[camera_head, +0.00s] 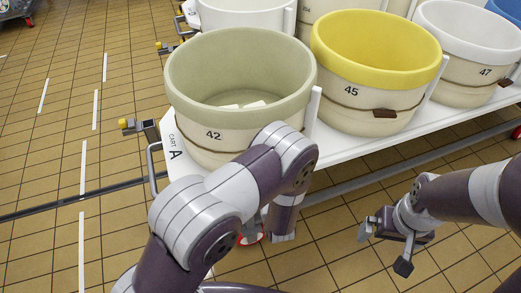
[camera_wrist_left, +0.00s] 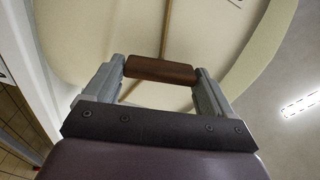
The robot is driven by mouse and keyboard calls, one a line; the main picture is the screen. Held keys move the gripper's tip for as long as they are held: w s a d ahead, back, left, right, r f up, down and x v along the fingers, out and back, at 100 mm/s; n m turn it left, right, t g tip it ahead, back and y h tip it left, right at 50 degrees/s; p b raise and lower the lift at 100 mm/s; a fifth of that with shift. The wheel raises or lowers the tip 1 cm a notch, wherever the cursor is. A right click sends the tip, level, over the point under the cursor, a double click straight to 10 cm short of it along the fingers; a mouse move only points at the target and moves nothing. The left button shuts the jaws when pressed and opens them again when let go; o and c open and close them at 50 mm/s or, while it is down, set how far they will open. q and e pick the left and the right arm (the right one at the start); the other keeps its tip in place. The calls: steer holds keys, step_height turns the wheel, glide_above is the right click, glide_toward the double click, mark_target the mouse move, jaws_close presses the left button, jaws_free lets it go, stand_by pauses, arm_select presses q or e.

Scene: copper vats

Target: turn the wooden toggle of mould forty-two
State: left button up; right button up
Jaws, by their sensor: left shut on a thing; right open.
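Mould forty-two (camera_head: 208,147) is a pale green-rimmed tub at the front left corner of the cart, with 42 on its side and a dark cord around it. Its wooden toggle (camera_wrist_left: 160,69) is brown and shows in the left wrist view, lying crosswise against the cream wall. My left gripper (camera_wrist_left: 160,72) is shut on the toggle, one finger at each end. In the head view my left arm hides the toggle and the left fingers. My right gripper (camera_head: 388,246) is open and empty, low at the right, apart from the cart.
The white cart (camera_head: 402,141) also carries the yellow-rimmed mould 45 (camera_head: 348,103), whose brown toggle shows, and the white mould 47 (camera_head: 466,87) behind right. A cart handle (camera_head: 152,168) sticks out at the left corner.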

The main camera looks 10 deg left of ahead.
arm_select(q)
steer(key=shift+m+p, duration=0.85)
steer(key=shift+m, duration=0.45)
steer(key=shift+f, duration=0.1)
steer(key=o, duration=0.9)
steer(key=shift+c, duration=0.2)
steer(key=shift+d, duration=0.1)
steer(key=p+v, duration=0.2)
steer(key=v, duration=1)
steer(key=shift+s+p, duration=0.3)
steer(key=shift+p, duration=0.05)
steer(key=shift+d, duration=0.15)
